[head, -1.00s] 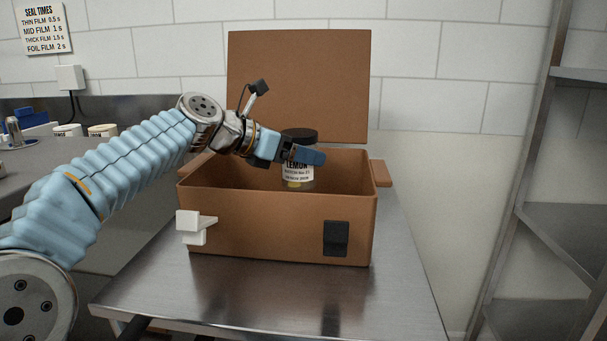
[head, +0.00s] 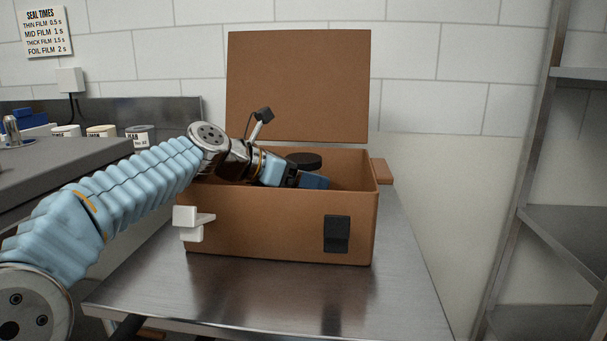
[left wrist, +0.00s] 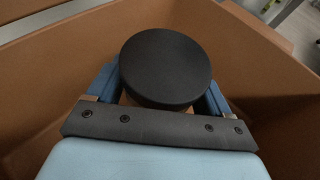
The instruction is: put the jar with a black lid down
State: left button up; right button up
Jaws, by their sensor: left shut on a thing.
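The jar with a black lid (head: 304,160) is inside the open brown box (head: 270,225), with only its lid showing above the front wall in the head view. In the left wrist view the round black lid (left wrist: 166,67) fills the middle. My left gripper (head: 312,181) is shut on the jar, with a blue finger on either side of it. The jar appears upright. Its body and base are hidden, so I cannot tell whether it touches the box floor. My right gripper is not in view.
The box's lid (head: 298,85) stands open at the back. The box sits on a steel table (head: 300,300) with bare metal in front. Several jars (head: 100,131) stand behind the grey counter at left. A metal shelf rack (head: 555,230) is at right.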

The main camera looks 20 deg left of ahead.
pick_arm(q)
jog(key=o, duration=1.1)
jog(key=shift+r, duration=0.2)
jog(key=v, duration=0.8)
jog(key=p+v, duration=0.1)
jog(key=v, duration=0.3)
jog(key=shift+a+r, duration=0.1)
jog(key=shift+r, duration=0.25)
